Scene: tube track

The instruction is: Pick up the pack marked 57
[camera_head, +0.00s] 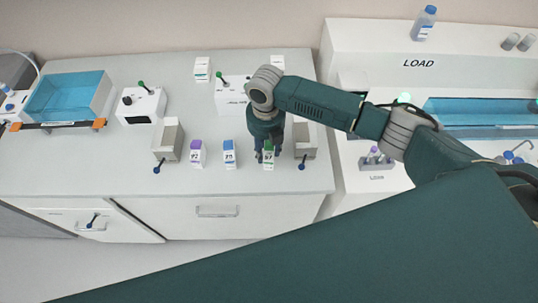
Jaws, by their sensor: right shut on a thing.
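My right gripper (266,150) points down over the front of the left counter and is shut on a small white pack with a green top (268,161). Its fingers cover part of the pack, and I cannot read its number. It appears at or just above the counter top; I cannot tell if it touches. To its left stand a white pack with a blue top (230,155) and one with a purple top (197,154), both upright. Their numbers are too small to read surely. My left gripper is not in view.
Behind are a white switch box (142,106) and a blue basin (68,97). The counter's front edge (180,197) is close. A white station marked LOAD (445,42) stands right.

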